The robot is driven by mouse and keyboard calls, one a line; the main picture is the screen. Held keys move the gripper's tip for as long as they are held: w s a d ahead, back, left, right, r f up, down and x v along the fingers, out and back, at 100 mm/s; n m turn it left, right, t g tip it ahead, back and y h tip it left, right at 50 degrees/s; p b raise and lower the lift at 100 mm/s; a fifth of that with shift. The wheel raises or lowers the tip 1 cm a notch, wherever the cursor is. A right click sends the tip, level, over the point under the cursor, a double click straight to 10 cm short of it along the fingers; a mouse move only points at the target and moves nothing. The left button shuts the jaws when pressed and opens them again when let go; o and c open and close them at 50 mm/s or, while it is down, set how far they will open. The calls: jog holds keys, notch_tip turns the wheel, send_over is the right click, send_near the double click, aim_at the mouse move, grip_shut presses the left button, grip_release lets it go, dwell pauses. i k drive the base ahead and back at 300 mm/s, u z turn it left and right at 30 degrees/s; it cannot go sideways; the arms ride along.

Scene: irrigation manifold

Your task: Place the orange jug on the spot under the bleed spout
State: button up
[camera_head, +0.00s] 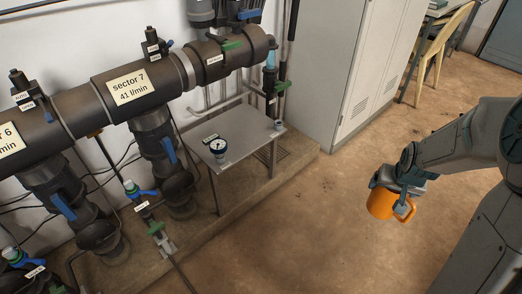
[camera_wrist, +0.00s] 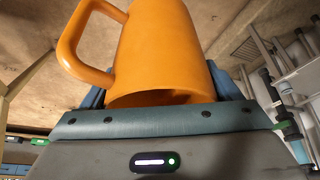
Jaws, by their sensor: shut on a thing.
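The orange jug (camera_head: 384,203) hangs in the air at the right of the head view, clear of the floor. My gripper (camera_head: 398,183) is shut on it from above. In the wrist view the jug (camera_wrist: 160,50) fills the upper middle, between the teal fingers, with its handle to the left. A pipe with a blue part and a green valve (camera_head: 282,86), which looks like the bleed spout, comes down at the manifold's right end. Below it is a small grey metal table (camera_head: 240,140).
A grey cabinet (camera_head: 345,60) stands behind, right of the table. The large dark manifold (camera_head: 130,85) runs along the wall. Open brown floor (camera_head: 310,220) lies between table and jug.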

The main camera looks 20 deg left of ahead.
aim_at(237, 141)
jog(key=k, duration=0.35)
jog(key=u, duration=1.5)
jog(key=i, duration=0.95)
